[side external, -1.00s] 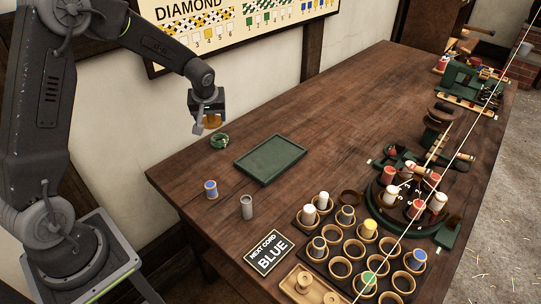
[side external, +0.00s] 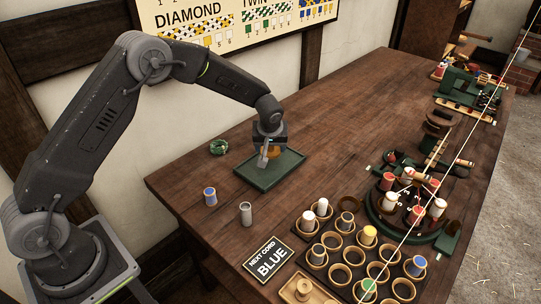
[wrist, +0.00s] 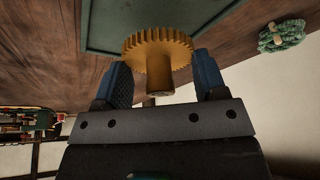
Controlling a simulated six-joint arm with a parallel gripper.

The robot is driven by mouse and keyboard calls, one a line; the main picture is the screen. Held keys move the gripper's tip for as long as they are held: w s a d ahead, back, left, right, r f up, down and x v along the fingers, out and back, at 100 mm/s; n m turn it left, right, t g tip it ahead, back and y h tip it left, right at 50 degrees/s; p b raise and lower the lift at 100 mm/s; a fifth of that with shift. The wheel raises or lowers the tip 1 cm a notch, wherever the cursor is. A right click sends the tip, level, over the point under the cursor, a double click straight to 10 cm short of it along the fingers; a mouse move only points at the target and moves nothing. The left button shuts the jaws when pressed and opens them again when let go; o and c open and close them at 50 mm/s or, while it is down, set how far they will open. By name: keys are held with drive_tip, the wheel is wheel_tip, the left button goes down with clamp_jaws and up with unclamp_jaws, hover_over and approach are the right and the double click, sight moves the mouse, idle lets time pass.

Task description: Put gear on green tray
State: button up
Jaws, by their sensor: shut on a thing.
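The gear (wrist: 157,55) is golden yellow with a toothed rim and a short round hub. My gripper (wrist: 158,84) is shut on it in the wrist view, with the hub between the two blue fingers. In the side view my gripper (side external: 266,160) is over the green tray (side external: 258,181), and the gear (side external: 274,152) is partly hidden behind a finger. The tray is a flat dark green rectangle with a low rim. It also shows behind the gear in the wrist view (wrist: 105,28). I cannot tell whether the gear touches the tray.
A green coil (side external: 219,147) lies just left of the tray. A blue spool (side external: 210,197) and a grey cylinder (side external: 246,214) stand in front. A rack of spools (side external: 345,252) and a round braiding stand (side external: 405,205) fill the right. The table behind the tray is clear.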

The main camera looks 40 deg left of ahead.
sight(270, 152)
drive_tip(key=shift+f, duration=2)
drive_tip(key=o, duration=1.1)
drive_tip(key=shift+f, duration=0.15)
drive_tip(key=v, duration=1.2)
drive_tip(key=shift+r, duration=0.25)
